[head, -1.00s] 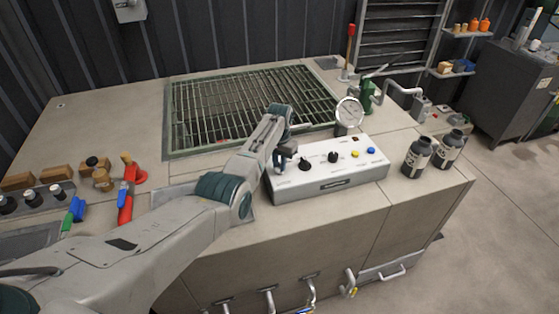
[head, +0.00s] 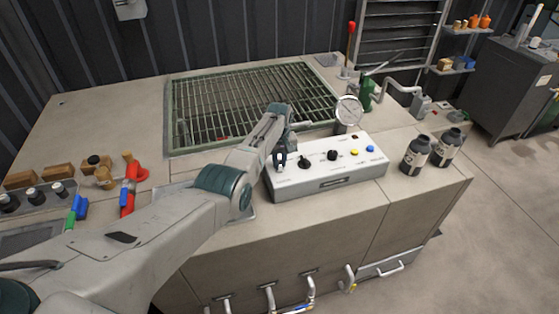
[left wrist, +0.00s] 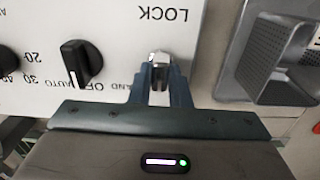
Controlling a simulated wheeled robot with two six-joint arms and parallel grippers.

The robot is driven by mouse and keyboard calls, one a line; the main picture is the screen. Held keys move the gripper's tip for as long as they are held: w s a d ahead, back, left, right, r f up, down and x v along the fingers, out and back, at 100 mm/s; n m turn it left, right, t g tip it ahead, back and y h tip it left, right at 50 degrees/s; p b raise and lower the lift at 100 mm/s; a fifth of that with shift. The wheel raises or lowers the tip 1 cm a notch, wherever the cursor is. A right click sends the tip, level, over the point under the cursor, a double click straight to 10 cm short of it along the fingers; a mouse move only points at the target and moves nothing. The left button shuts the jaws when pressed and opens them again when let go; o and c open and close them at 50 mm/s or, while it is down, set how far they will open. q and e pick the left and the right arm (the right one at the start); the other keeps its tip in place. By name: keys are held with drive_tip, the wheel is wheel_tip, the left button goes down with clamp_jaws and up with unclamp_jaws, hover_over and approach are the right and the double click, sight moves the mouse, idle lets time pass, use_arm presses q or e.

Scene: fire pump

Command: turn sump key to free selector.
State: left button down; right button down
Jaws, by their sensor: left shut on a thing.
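The control box (head: 322,183) is a white sloped panel on the front of the bench. Its sump key (left wrist: 160,59) is a small metal piece beside the upside-down word LOCK in the left wrist view. My left gripper (left wrist: 160,75) is shut on the key, with a blue-grey finger on each side; the fingers hide part of it. In the head view the left gripper (head: 280,160) is at the panel's left end. The selector (left wrist: 80,62) is a black knob with a white line, by HAND OFF AUTO; it also shows in the head view (head: 305,162).
A green-framed grate (head: 240,105) lies behind.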

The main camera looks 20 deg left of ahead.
sight(280, 162)
use_arm(q)
drive_tip(key=shift+w+r, duration=0.1)
drive_tip(key=shift+w, duration=0.05)
idle(0.3)
drive_tip(key=c, duration=1.4)
unclamp_jaws()
drive_tip(key=shift+o, duration=0.2)
wheel_tip(280, 162, up, 11)
drive_tip(key=b, duration=0.2)
